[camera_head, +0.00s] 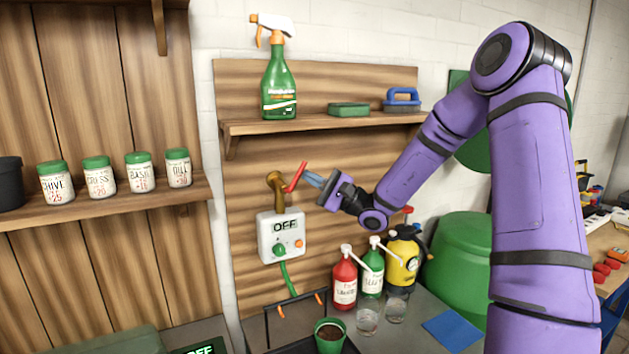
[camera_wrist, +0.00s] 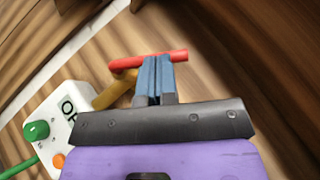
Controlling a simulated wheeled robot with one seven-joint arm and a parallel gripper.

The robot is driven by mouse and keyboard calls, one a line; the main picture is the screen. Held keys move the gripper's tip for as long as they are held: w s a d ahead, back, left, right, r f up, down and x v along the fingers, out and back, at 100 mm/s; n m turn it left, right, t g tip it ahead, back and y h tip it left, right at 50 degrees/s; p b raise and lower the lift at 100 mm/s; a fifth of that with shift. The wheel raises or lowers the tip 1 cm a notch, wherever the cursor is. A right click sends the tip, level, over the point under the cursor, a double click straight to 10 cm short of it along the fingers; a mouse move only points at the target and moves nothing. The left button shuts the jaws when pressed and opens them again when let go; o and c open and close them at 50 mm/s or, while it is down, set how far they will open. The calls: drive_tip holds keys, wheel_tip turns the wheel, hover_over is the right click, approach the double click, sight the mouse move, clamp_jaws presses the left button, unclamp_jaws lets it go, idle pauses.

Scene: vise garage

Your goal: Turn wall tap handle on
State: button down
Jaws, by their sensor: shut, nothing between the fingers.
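The wall tap (camera_head: 275,184) is a brass fitting on the wooden back panel, with a red lever handle (camera_head: 295,177). In the head view the handle slants up to the right from the tap. My gripper (camera_head: 313,179) is just right of the handle, its blue fingers shut and empty, pointing left toward it. In the wrist view the fingertips (camera_wrist: 153,58) meet or overlap the red handle (camera_wrist: 120,61); I cannot tell whether they touch. The brass tap body (camera_wrist: 115,90) shows left of the fingers.
A white control box (camera_head: 281,237) reading OFF hangs below the tap, with a green hose beneath. A shelf (camera_head: 320,122) with a spray bottle (camera_head: 279,85) is above. Red, green and yellow bottles (camera_head: 402,262) stand on the counter below my arm.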

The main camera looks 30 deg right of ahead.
sight(302, 170)
drive_tip(key=shift+a+r+n, duration=0.1)
drive_tip(key=shift+r+n, duration=0.05)
drive_tip(key=shift+n, duration=0.15)
drive_tip(key=shift+a+r+n+g+h, duration=0.55)
drive_tip(key=shift+n+g+h, duration=0.3)
drive_tip(key=shift+n+g, duration=0.2)
drive_tip(key=shift+a+r+n+g+h, duration=0.4)
drive_tip(key=shift+a+n+g+h, duration=0.25)
drive_tip(key=shift+n+g+h, duration=0.3)
